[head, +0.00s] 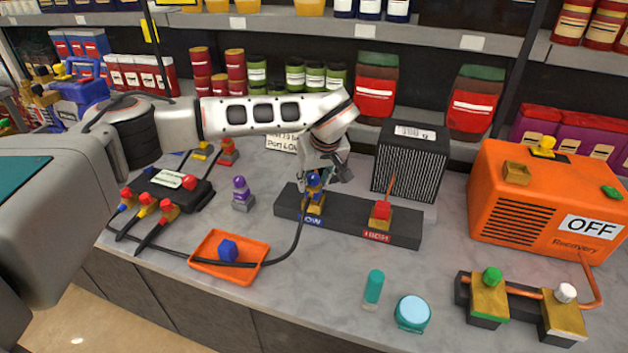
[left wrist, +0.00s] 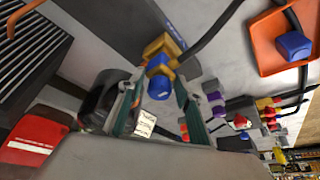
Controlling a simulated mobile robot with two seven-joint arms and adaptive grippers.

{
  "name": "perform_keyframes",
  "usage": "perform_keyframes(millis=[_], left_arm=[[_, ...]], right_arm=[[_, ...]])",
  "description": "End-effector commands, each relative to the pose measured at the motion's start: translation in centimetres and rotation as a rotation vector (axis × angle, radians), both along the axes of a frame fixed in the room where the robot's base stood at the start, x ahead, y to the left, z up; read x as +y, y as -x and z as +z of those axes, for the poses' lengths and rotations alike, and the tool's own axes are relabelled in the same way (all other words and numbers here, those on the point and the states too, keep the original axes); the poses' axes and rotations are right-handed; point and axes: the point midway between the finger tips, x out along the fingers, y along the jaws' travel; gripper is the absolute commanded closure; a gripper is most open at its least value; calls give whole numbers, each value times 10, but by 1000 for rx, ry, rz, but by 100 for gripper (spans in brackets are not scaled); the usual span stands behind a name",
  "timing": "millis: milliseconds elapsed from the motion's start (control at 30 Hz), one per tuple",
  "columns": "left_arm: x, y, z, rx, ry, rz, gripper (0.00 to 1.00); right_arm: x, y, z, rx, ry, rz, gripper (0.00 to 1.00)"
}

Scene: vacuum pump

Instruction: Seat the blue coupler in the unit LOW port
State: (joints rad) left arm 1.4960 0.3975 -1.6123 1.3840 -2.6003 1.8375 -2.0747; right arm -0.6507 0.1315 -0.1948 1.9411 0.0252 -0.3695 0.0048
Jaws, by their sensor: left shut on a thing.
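My left gripper (head: 322,172) reaches down over the LOW end of the dark port block (head: 348,224). It is shut on the blue coupler (head: 314,182), which stands at the brass LOW port (head: 316,208). In the left wrist view the coupler's blue top (left wrist: 159,87) lies between the two green-grey fingers, with brass parts behind it. I cannot tell whether the coupler is fully down on the port. A black hose (head: 299,232) runs from there past the tray toward the manifold (head: 168,190). My right gripper is not in view.
The HIGH port (head: 381,213) has a red top. An orange tray (head: 206,268) holds a blue cap (head: 228,249). A purple-topped fitting (head: 241,193) stands left of the block. A black finned box (head: 411,161) is behind, and the orange recovery machine (head: 510,205) stands right.

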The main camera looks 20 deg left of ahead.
Motion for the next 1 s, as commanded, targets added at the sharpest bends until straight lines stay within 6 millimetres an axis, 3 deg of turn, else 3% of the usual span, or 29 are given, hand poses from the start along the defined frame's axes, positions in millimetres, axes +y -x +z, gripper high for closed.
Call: perform_keyframes(millis=[67,100,133,567,767,1000], left_arm=[[0,0,-1,-1,-1,0,94],[0,0,-2,0,0,0,58],[0,0,-2,0,0,0,50],[-1,0,3,-1,0,0,49],[-7,8,31,-6,-1,-1,49],[-19,24,76,-6,-1,-1,49]], right_arm=[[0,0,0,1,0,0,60],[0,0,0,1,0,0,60],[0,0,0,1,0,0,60],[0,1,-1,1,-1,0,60],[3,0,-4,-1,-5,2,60],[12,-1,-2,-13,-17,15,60]])
